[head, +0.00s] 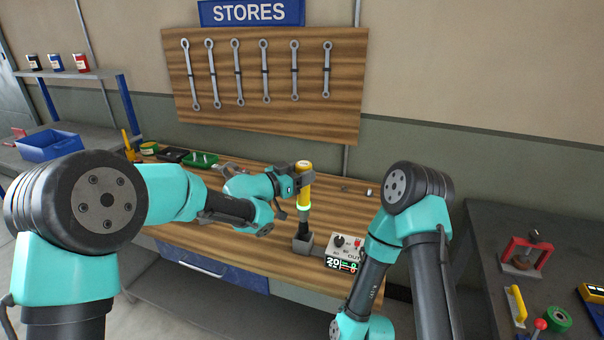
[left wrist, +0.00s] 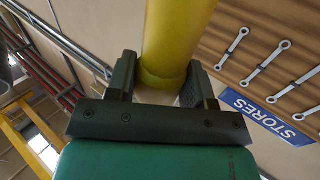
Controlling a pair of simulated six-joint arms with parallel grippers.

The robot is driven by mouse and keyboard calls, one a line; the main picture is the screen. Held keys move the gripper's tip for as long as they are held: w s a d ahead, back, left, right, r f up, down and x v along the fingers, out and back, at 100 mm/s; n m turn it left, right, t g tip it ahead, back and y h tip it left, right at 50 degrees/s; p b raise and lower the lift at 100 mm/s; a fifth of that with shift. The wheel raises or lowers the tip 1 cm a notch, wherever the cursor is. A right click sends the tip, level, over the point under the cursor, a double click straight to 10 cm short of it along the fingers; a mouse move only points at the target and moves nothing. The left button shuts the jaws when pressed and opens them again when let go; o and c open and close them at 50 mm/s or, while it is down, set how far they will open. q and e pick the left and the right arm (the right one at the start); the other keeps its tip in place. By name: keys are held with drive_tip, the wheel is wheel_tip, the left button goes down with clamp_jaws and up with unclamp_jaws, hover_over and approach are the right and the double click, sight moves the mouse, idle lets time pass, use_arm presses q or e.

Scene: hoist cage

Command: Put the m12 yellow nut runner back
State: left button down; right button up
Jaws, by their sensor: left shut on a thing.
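The yellow nut runner (head: 304,189) stands upright over the wooden bench, with a green glowing ring and a dark lower end. My left gripper (head: 301,177) is shut on its upper body. In the left wrist view the yellow body (left wrist: 178,40) runs between the two dark fingers of the gripper (left wrist: 162,85). A small grey block (head: 302,244) is directly below the runner; I cannot tell whether the lower end sits in it or just above it. My right arm hangs at the right, and its gripper is not in view.
A control box (head: 345,243) with a display reading 20 stands right of the block. A green tray (head: 201,160) and small items lie at the back left of the bench. Wrenches hang on the wooden board (head: 335,122). A dark side table (head: 483,255) is at the right.

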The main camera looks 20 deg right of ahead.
sight(298, 197)
use_arm(q)
drive_tip(key=shift+f, duration=3.75)
drive_tip(key=shift+c, duration=2.2)
unclamp_jaws()
drive_tip(key=v, duration=1.7)
drive_tip(key=shift+a, duration=0.2)
drive_tip(key=shift+s, duration=0.1)
drive_tip(key=v, duration=0.7)
wheel_tip(298, 197, up, 10)
